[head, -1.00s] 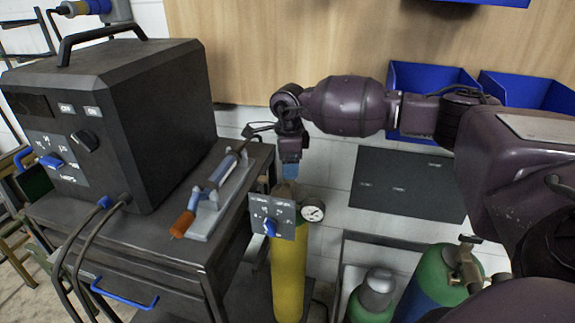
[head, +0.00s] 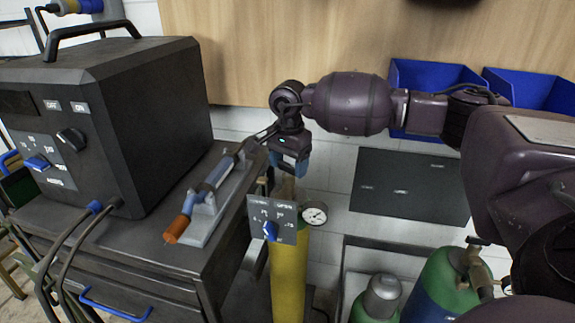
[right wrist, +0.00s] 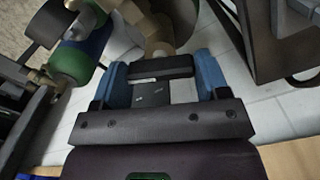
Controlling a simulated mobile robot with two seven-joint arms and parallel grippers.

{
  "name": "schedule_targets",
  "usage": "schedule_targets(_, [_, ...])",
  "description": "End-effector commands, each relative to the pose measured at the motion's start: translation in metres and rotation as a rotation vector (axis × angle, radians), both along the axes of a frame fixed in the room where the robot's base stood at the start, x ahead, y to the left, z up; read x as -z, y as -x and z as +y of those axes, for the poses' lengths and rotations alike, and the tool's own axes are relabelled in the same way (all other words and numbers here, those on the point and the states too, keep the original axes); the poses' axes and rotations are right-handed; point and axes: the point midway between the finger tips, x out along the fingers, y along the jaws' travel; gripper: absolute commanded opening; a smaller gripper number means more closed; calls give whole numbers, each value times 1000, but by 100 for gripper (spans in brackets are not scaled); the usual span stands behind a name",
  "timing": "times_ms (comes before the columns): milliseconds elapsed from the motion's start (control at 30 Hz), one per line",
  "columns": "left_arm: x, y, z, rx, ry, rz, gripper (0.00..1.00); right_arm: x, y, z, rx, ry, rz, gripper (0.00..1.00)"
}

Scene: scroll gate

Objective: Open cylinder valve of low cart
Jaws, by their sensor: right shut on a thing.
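The low cart (head: 150,262) is dark and stands at the left. A yellow gas cylinder (head: 289,275) stands at its right side. A grey panel with a blue pointer (head: 270,230) and a round gauge (head: 314,213) sit near the cylinder's top. My right gripper (head: 288,166) is at the cylinder's top, pointing down, its blue fingers shut on the cylinder valve. In the right wrist view, the right gripper (right wrist: 162,80) has a dark piece between its blue fingers; the valve is mostly hidden by the gripper. My left gripper is not in view.
A dark welding machine (head: 110,120) and an orange-tipped torch (head: 200,200) are on the cart. Green-topped cylinders (head: 450,275) stand at the lower right. Blue bins (head: 430,80) hang on the wall behind my right arm.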

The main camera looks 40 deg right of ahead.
Motion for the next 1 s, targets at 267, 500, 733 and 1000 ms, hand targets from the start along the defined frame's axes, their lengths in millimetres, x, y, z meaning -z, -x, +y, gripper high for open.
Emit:
schedule_targets(267, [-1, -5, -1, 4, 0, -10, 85, -1, -1, 0, -51, -1, -3, 44])
schedule_targets(500, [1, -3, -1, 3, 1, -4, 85, -2, -1, 0, -55, -1, -3, 44])
schedule_targets(733, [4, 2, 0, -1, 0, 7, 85, -2, -1, 0, -54, 0, -3, 80])
schedule_targets(1000, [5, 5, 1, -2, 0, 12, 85, -1, 0, 0, -54, 0, -1, 94])
